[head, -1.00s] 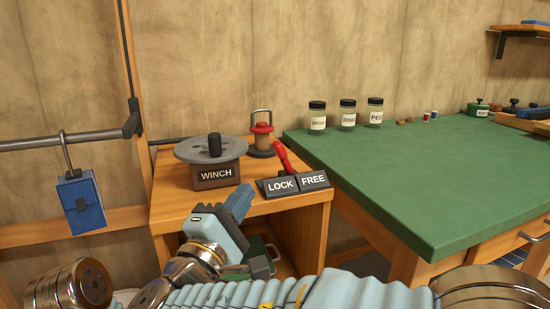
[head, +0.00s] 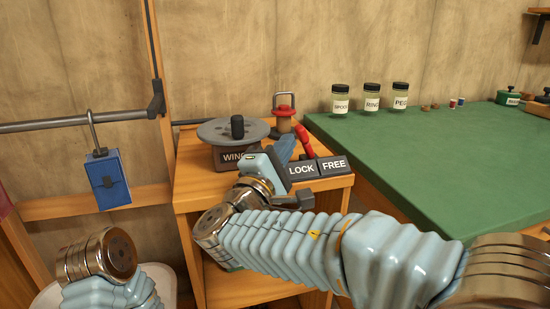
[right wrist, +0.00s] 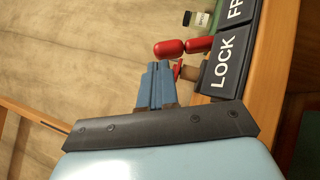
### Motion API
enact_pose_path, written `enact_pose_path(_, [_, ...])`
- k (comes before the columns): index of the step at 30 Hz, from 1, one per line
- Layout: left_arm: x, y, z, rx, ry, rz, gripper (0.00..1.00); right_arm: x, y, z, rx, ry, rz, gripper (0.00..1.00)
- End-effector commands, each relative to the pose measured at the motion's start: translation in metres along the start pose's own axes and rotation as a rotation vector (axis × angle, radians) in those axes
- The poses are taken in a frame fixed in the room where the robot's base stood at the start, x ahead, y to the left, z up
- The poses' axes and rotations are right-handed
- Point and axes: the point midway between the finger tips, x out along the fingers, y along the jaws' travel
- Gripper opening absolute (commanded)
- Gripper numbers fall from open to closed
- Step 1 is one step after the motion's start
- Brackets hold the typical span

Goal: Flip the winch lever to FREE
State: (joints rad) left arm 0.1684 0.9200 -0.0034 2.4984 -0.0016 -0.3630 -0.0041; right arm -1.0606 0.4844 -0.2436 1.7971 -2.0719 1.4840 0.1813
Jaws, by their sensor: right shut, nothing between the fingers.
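The red winch lever (head: 304,140) rises behind the black LOCK plate (head: 301,169) and FREE plate (head: 333,167), its top leaning left, toward the LOCK side. My right gripper (head: 284,150) is shut and empty, just left of the lever and over the back of the LOCK plate. In the right wrist view, the closed blue fingers (right wrist: 156,86) point toward the red lever grip (right wrist: 168,48), with a small gap showing in that picture. The winch drum (head: 234,132) stands to the left, its label partly covered by my gripper. My left gripper is out of view.
A lantern-like item (head: 284,110) stands behind the lever on the wooden cabinet (head: 190,190). A blue padlock (head: 107,181) hangs from a rail at left. The green bench (head: 430,160) with several jars adjoins at right.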

Motion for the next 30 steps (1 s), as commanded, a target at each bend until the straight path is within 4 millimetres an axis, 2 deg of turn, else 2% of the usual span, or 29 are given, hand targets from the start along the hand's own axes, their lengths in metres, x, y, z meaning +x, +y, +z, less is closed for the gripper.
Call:
enact_pose_path(6, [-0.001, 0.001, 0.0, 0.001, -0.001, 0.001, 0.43, 0.01, 0.0, 0.0, 0.0, 0.001, 0.0, 0.0])
enact_pose_path(19, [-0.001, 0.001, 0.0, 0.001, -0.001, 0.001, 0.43, 0.011, 0.001, 0.0, 0.01, 0.001, -0.009, 0.0])
enact_pose_path(30, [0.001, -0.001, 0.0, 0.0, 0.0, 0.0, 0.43, 0.021, 0.007, 0.011, 0.147, 0.0, -0.144, 0.0])
